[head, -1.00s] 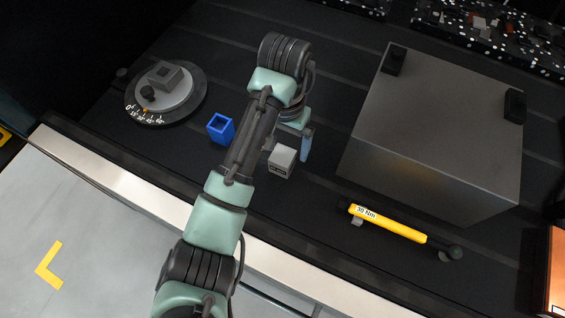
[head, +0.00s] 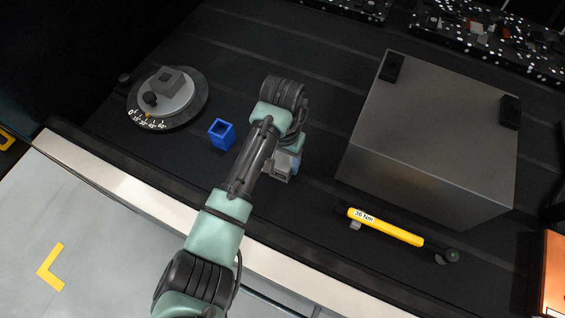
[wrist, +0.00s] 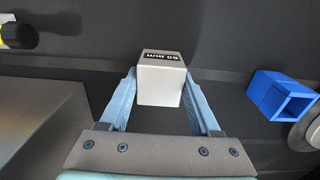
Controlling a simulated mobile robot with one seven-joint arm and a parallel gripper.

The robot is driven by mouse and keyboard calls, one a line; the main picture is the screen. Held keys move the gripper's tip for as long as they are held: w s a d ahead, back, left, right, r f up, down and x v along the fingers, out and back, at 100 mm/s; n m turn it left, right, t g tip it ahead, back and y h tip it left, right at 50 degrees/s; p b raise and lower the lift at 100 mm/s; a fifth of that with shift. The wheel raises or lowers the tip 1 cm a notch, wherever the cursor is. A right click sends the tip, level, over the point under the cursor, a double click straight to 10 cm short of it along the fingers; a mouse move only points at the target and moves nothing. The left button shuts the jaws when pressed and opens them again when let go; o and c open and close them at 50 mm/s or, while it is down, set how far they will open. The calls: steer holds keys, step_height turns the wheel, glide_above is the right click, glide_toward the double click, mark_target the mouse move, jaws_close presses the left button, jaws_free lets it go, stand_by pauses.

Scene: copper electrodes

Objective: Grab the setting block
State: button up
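The setting block is a small light-grey block (head: 281,166) on the dark bench, partly hidden by my arm in the head view. The fingers look open, and I see no clear grip on the block. In the head view my gripper (head: 292,160) is mostly hidden behind the wrist.
A blue hollow block (head: 221,133) stands left of the setting block, near a round dial plate (head: 190,112) with a scale. A big grey metal block (head: 435,130) stands to the right. A yellow torque wrench (head: 385,227) lies at the front right.

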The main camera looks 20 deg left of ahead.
jaws_close()
steer(key=shift+w+r, duration=0.15)
